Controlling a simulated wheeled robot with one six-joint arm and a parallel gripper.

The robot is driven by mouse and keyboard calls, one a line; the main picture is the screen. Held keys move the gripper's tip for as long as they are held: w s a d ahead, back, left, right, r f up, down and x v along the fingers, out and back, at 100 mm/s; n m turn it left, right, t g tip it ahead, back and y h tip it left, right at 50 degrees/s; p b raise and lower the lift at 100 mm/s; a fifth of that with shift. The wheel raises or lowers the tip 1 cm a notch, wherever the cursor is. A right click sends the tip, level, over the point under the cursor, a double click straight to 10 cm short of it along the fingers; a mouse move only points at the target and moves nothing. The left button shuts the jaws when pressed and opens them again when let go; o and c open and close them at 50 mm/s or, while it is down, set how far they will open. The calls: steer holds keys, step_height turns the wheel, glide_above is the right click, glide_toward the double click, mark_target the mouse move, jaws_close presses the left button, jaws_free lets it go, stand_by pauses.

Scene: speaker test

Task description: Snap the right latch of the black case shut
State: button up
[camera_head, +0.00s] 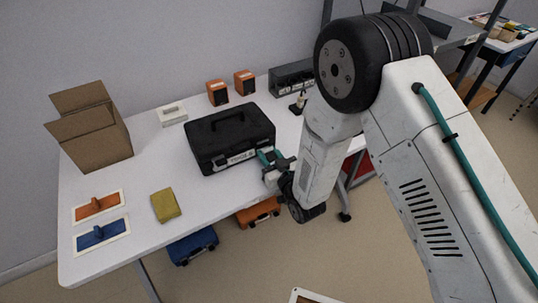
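The black case (230,133) lies closed-looking on the white table, with its handle on top and its front side facing the table's front edge. My gripper (268,158), with a teal part, is at the front right corner of the case, close to where the right latch would sit. Whether it touches the case I cannot tell. The right latch itself is hidden or too small to make out. The gap between my fingers is not clear.
On the white table (145,220) are an open cardboard box (98,135), orange speakers (217,93), a white box (172,114), a yellow cloth (165,205), and orange (97,206) and blue (103,236) tools. Blue (193,246) and orange (258,213) cases are below.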

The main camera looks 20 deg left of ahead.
steer(key=shift+c, duration=0.7)
steer(key=shift+w+a+r+g+h, duration=0.1)
steer(key=shift+a+r+g+h, duration=0.05)
steer(key=shift+r+g+h, duration=0.35)
steer(key=shift+w+a+r+g+h, duration=0.15)
steer(key=shift+g+h, duration=0.75)
steer(key=shift+h, duration=0.2)
steer(key=o, duration=0.9)
steer(key=shift+c, duration=0.2)
steer(key=v, duration=0.7)
steer(key=shift+s+d+r, duration=0.2)
steer(key=shift+d, duration=0.1)
